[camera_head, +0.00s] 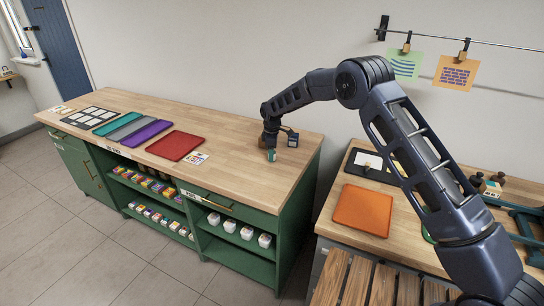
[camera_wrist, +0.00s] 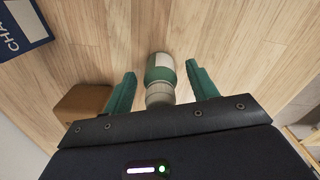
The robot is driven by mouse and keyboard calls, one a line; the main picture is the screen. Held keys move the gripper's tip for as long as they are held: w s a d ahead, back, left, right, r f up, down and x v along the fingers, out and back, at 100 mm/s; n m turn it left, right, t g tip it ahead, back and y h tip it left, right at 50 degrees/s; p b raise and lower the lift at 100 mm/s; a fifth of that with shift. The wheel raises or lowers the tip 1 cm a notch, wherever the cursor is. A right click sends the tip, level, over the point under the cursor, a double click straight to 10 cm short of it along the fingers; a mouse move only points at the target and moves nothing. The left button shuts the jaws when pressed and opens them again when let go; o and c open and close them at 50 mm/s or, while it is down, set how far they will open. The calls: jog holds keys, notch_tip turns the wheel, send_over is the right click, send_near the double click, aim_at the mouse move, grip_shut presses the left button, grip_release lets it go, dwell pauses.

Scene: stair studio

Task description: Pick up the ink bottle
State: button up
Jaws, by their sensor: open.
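The ink bottle (camera_wrist: 159,68) shows in the wrist view as a small green bottle with a pale label and a grey cap. It lies between the two green fingers of my gripper (camera_wrist: 161,72), with a visible gap on both sides. My gripper is open and holds nothing. In the head view my gripper (camera_head: 270,152) is low over the right end of the long wooden counter (camera_head: 235,135). There the bottle cannot be told apart from the green fingers.
A dark blue box (camera_wrist: 22,28) with white lettering stands near the gripper, left in the wrist view. A brown block (camera_wrist: 85,101) is close beside the left finger. A red tray (camera_head: 175,146) lies left of my gripper on the counter.

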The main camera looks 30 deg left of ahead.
jog(key=c, duration=1.1)
jog(key=shift+o, duration=0.2)
jog(key=shift+r, duration=0.1)
